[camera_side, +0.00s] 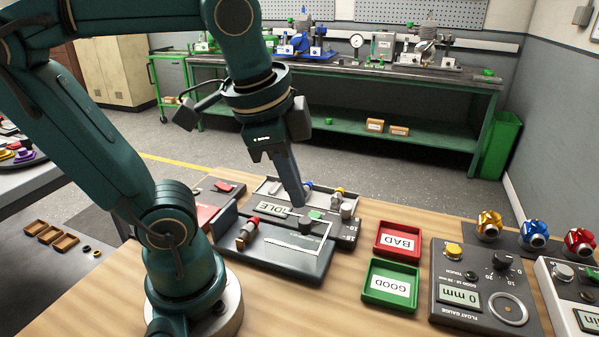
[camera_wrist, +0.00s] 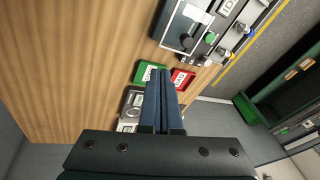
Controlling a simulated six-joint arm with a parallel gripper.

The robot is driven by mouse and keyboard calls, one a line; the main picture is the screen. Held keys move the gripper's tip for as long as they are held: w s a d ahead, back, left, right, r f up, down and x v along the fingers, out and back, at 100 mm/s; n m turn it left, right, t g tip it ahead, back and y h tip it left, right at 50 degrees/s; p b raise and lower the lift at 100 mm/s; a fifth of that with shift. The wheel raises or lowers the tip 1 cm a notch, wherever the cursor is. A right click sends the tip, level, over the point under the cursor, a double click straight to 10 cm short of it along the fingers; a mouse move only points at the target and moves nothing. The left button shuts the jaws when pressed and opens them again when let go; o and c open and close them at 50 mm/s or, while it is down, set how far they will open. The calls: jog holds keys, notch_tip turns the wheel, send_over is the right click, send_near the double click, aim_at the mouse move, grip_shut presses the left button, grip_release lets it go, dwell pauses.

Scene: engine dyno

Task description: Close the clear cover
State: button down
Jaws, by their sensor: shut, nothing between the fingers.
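My gripper (camera_side: 299,203) is shut and empty, pointing down over the dyno unit on the bench. In the wrist view its two fingers (camera_wrist: 163,72) lie side by side. The dyno unit has a display reading IDLE (camera_side: 273,208) and several coloured knobs. In front of the display is a dark tray (camera_side: 290,264) with a thin pale-edged, see-through panel (camera_side: 293,243), which looks like the clear cover. It also shows as a pale outline in the wrist view (camera_wrist: 170,43). Its exact tilt is hard to tell. A small red-capped part (camera_side: 246,234) stands at the tray's left.
A red BAD tray (camera_side: 398,225) and a green GOOD tray (camera_side: 385,303) lie to the right. Bare wood bench top (camera_side: 310,312) lies in front of the dark tray.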

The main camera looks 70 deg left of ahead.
jog(key=w+r+m+g+y, duration=0.2)
jog(key=w+m+g, duration=0.1)
jog(key=w+m, duration=0.25)
jog(key=m+g+y, duration=0.1)
jog(key=m+g, duration=0.1)
jog(key=m, duration=0.1)
send_near(307, 237)
notch_tip(307, 237, down, 5)
jog(key=shift+r, duration=0.1)
jog(key=shift+s+a, duration=0.15)
jog(key=shift+a, duration=0.4)
jog(key=shift+s+a, duration=0.3)
jog(key=s+a, duration=0.7)
jog(key=shift+s+a, duration=0.2)
jog(key=shift+s, duration=0.05)
